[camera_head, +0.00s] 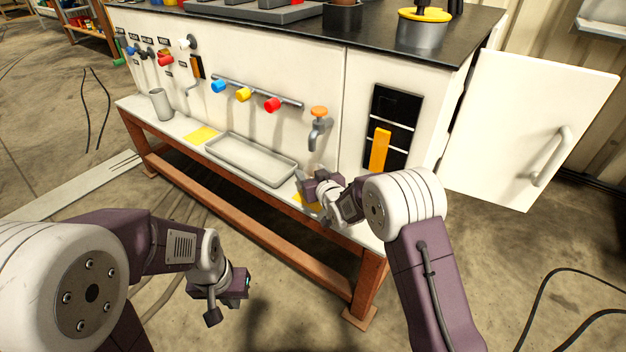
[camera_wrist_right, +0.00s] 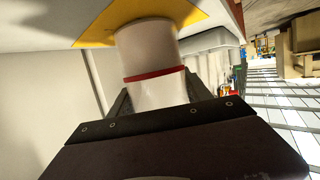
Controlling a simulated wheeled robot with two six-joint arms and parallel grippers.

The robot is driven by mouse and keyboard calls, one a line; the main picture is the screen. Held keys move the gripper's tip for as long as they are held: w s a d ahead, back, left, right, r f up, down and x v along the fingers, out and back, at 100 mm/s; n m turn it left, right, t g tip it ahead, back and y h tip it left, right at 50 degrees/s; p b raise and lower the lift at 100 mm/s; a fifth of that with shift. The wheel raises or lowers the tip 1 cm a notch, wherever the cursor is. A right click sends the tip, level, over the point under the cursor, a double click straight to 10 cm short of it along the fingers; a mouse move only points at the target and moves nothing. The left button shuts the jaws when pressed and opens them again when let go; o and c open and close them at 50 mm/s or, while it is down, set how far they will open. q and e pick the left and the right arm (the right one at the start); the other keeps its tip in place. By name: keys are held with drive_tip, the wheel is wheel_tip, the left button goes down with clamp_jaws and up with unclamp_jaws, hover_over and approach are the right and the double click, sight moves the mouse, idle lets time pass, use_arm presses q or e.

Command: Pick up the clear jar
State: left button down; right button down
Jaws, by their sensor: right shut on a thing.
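A pale, clear-looking jar (camera_wrist_right: 152,60) with a red band stands between the fingers of my right gripper (camera_wrist_right: 150,95) in the right wrist view. The gripper is shut on it. The jar's far end is at a yellow mat (camera_wrist_right: 90,35); I cannot tell whether it touches. In the head view my right gripper (camera_head: 308,187) is at the right part of the low shelf, and the arm mostly hides the jar. My left gripper (camera_head: 228,290) hangs empty in front of the bench, apart from everything; its jaw opening is unclear.
A grey tray (camera_head: 250,158) lies mid-shelf, with another yellow mat (camera_head: 202,135) and a tall grey cup (camera_head: 161,105) to its left. A tap (camera_head: 319,128) juts out above the right gripper. An open white cabinet door (camera_head: 520,130) stands at the right.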

wheel_tip(320, 180, up, 7)
drive_tip(key=p, duration=0.5)
drive_tip(key=shift+s+a+r, duration=0.1)
drive_tip(key=shift+s+r, duration=0.05)
drive_tip(key=shift+r, duration=0.05)
drive_tip(key=s+a, duration=1.1)
drive_tip(key=s, duration=0.5)
drive_tip(key=shift+a+f+p, duration=0.15)
drive_tip(key=shift+a+p, duration=0.15)
drive_tip(key=shift+p, duration=0.05)
